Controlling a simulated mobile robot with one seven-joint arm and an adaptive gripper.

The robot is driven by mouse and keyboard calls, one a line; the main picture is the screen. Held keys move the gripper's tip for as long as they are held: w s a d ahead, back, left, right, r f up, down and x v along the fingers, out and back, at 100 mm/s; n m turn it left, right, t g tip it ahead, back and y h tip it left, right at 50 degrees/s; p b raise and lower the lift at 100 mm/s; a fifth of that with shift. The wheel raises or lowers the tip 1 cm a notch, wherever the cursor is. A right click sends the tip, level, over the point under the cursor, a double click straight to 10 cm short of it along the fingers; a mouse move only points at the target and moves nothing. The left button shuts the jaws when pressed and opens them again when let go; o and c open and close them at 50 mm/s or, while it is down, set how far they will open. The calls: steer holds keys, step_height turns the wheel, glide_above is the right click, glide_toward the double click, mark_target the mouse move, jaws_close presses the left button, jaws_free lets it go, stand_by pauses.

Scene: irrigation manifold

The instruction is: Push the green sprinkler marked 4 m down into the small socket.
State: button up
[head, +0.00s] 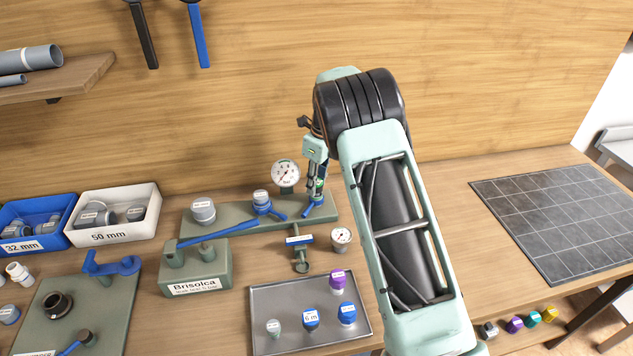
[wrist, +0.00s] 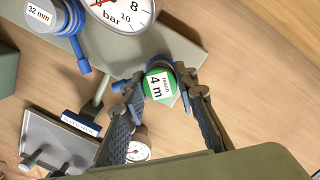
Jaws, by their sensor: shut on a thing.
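The green sprinkler marked 4 m (wrist: 160,85) is between the fingertips of my gripper (wrist: 161,88), which is shut on it. Its label faces the wrist camera. In the head view my gripper (head: 316,178) points down over the right end of the green manifold base (head: 235,221), and only a sliver of the sprinkler shows. A blue fitting (wrist: 159,63) with a lever shows right behind the sprinkler in the wrist view; it is also in the head view (head: 318,209). The socket mouth is hidden, so I cannot tell how far the sprinkler sits in it.
A pressure gauge (head: 286,174) stands just left of my gripper, with a 32 mm blue valve (head: 262,204) beyond it. A metal tray (head: 262,297) with several sprinklers lies in front.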

steer(key=shift+f+b, duration=0.3)
steer(key=shift+f, duration=0.35)
steer(key=o, duration=1.5)
steer(key=shift+o, duration=0.2)
steer(key=shift+r, duration=0.15)
steer(key=shift+r+p, duration=2.4)
steer(key=shift+r, duration=1.05)
